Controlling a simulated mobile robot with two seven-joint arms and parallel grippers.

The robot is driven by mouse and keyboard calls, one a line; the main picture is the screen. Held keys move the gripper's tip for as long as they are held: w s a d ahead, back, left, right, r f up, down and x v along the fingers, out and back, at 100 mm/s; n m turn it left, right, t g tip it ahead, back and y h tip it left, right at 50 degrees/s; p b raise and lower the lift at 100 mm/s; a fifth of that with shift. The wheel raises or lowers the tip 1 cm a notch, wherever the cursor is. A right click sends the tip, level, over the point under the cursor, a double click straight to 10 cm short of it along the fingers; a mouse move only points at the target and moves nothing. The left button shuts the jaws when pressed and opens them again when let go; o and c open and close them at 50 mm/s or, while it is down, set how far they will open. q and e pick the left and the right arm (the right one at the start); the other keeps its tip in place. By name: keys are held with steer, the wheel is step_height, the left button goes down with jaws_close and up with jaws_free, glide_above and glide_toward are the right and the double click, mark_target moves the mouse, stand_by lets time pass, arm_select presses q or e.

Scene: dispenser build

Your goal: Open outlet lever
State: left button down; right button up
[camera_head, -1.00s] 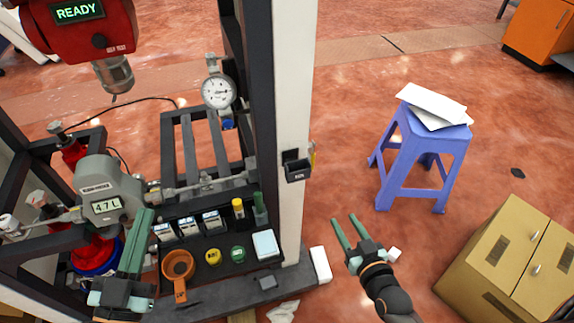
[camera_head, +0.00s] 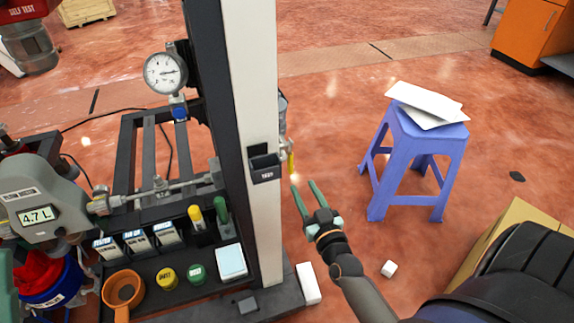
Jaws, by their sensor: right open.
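A small yellow lever (camera_head: 291,163) hangs at the right side of the white post, below a metal fitting (camera_head: 283,115) that the post partly hides. I take it for the outlet lever. My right gripper (camera_head: 303,186) is open and empty. Its teal fingertips point up toward the lever, and in the picture they are just below it; I cannot tell whether they touch. Only a teal sliver of what seems my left gripper (camera_head: 5,288) shows at the left edge, so its jaws cannot be judged.
The dispenser's white post (camera_head: 262,215) stands left of my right gripper, with a dark holder (camera_head: 265,168) on its front. A gauge (camera_head: 165,73) and grey meter (camera_head: 40,190) are left. A blue stool (camera_head: 410,165) with papers stands right. A white block (camera_head: 389,268) lies on the floor.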

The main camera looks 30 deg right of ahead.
mark_target(292, 166)
steer(key=b+x, duration=0.2)
steer(key=x, duration=0.8)
steer(key=shift+w+b, duration=0.35)
steer(key=shift+b, duration=0.05)
steer(key=shift+c, duration=0.3)
jaws_close()
stand_by(0.6)
